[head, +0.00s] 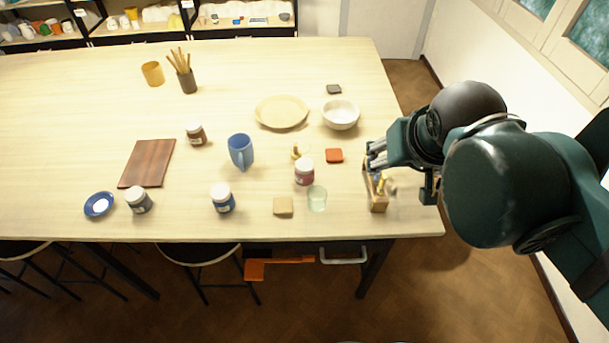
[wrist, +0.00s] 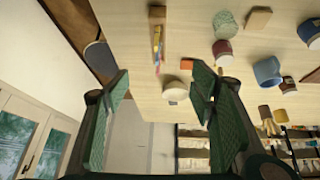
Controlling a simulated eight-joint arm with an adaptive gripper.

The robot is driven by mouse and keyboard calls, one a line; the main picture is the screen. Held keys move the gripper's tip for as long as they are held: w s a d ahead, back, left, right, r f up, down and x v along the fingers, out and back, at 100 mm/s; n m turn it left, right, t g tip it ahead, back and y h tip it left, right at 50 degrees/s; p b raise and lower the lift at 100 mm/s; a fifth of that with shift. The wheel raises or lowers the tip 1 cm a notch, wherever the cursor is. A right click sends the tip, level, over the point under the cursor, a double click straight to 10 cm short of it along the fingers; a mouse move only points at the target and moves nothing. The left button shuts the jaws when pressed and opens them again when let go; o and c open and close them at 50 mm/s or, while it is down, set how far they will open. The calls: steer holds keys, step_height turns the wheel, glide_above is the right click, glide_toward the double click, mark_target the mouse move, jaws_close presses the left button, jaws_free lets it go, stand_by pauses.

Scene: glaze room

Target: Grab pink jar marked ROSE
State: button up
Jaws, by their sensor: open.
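The pink jar (head: 304,173) has a white lid and a dark pink body. It stands upright on the table right of centre, just behind a clear glass (head: 317,199). Its label is too small to read. In the wrist view, the pink jar (wrist: 222,48) shows at the upper right, outside the fingers. My gripper (head: 373,156) is to the right of the jar, apart from it, near a wooden box of tools (head: 378,204). In the wrist view, my gripper (wrist: 162,85) has its green-padded fingers spread wide with nothing held.
Close around the jar are a small yellow item (head: 299,152), a red-orange block (head: 334,155) and a tan block (head: 283,206). A blue mug (head: 241,151) and blue jar (head: 222,198) stand left. A white bowl (head: 340,115) and plate (head: 281,112) lie behind.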

steer(key=w+a+f+m+h+b, duration=0.25)
steer(key=w+a+h+b, duration=0.2)
steer(key=w+a, duration=0.4)
steer(key=w+a+r+m+t+h+b, duration=0.1)
steer(key=w+a+r+m+t+b, duration=0.1)
steer(key=a, duration=0.6)
steer(key=w+a+r+m+t+h+b, duration=0.1)
steer(key=a+r+m+t+b, duration=0.15)
steer(key=a, duration=0.45)
glide_toward(302, 164)
steer(key=shift+w+d+f+n+h, duration=0.15)
steer(key=shift+w+d+f, duration=0.15)
steer(key=shift+w, duration=0.2)
steer(key=shift+w+d+f+n+h, duration=0.15)
steer(key=shift+w+d+f, duration=0.2)
steer(key=shift+w, duration=0.2)
steer(key=shift+a, duration=0.1)
steer(key=shift+b+x, duration=0.35)
steer(key=shift+x, duration=0.95)
steer(key=shift+w, duration=0.1)
